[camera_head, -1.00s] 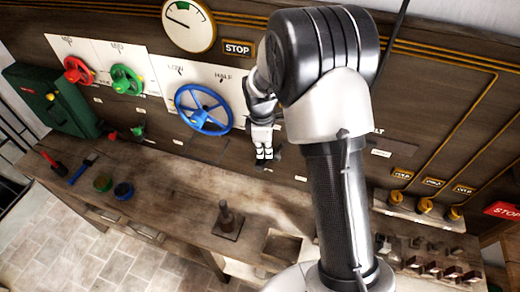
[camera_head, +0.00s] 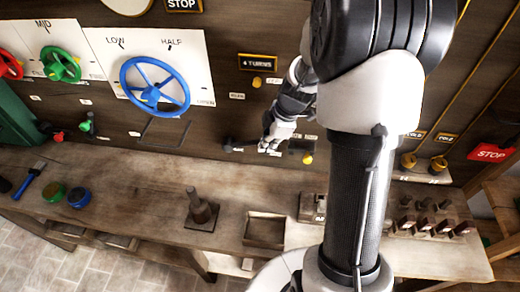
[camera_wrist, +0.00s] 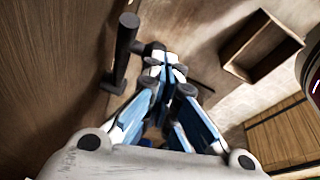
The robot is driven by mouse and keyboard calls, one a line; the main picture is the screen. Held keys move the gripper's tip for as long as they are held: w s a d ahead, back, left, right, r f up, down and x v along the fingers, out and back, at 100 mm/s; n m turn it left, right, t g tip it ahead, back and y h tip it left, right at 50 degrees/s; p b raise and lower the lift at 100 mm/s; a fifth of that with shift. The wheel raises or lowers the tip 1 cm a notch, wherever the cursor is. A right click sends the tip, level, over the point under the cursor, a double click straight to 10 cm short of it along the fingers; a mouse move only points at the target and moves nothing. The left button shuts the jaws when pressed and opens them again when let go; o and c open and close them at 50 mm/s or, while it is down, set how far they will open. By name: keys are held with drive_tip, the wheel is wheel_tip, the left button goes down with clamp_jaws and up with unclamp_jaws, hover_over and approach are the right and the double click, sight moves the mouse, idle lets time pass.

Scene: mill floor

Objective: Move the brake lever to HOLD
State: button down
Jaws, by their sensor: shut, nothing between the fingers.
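My gripper (camera_head: 268,148) is low in front of the dark wall panel, with its fingers pointing down. It is shut and empty. A dark lever-like bar (camera_head: 232,145) is just left of the fingertips, and I take it for the brake lever. In the wrist view the same dark bar (camera_wrist: 122,55) has a short stub reaching toward my gripper (camera_wrist: 165,65). The fingertips are close to the stub; I cannot tell whether they touch. No HOLD mark is readable, and part of the panel is hidden behind my arm.
A blue handwheel (camera_head: 155,87) is on the panel to the left, beside a green wheel (camera_head: 60,64). A yellow knob (camera_head: 307,158) is right of my gripper. The bench (camera_head: 150,172) below carries a dark peg on a base (camera_head: 201,208) and an open tray (camera_head: 264,230).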

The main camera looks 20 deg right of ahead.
drive_tip(key=shift+y, duration=0.3)
drive_tip(key=f+b, duration=0.1)
drive_tip(key=b, duration=0.1)
drive_tip(key=d+f+b, duration=0.1)
drive_tip(key=f+b, duration=0.1)
drive_tip(key=b, duration=0.1)
drive_tip(key=s+f+b, duration=0.1)
drive_tip(key=b, duration=0.2)
drive_tip(key=shift+d+f, duration=0.3)
drive_tip(key=shift+d, duration=0.1)
drive_tip(key=s+d+r, duration=0.2)
drive_tip(key=s+d, duration=0.7)
drive_tip(key=shift+d+r, duration=0.2)
drive_tip(key=shift+r, duration=0.15)
